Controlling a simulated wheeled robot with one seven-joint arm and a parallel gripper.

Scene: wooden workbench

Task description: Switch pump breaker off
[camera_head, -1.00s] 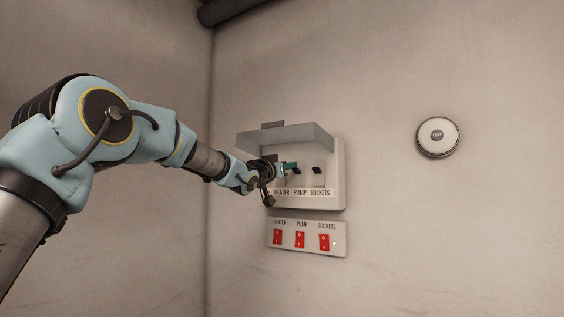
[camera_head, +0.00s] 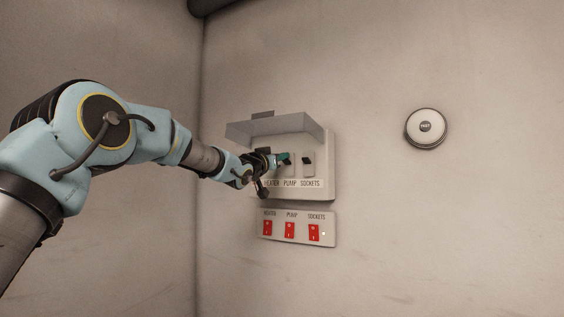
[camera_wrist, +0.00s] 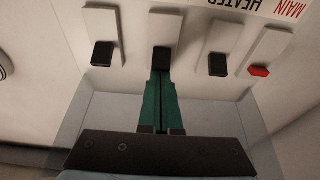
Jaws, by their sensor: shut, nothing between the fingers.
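The breaker box (camera_head: 326,175) is on the wall with its cover (camera_head: 275,128) raised. Its labels read HEATER, PUMP and SOCKETS, and the wrist view, which is upside down, also shows MAIN. The pump breaker's black lever (camera_wrist: 161,58) sits at the upper end of its slot, level with its neighbours. My gripper (camera_wrist: 161,76) is shut and empty, with its green fingertips right at this lever; I cannot tell whether they touch. In the head view my gripper (camera_head: 285,159) partly covers the pump lever and hides the heater breaker.
The sockets lever (camera_wrist: 102,54) and heater lever (camera_wrist: 217,65) stand close on either side, with the red-tipped main lever (camera_wrist: 259,71) beyond. The raised cover overhangs my gripper. Below is a panel (camera_head: 331,228) of red rocker switches. A round TEST button (camera_head: 426,128) is at right.

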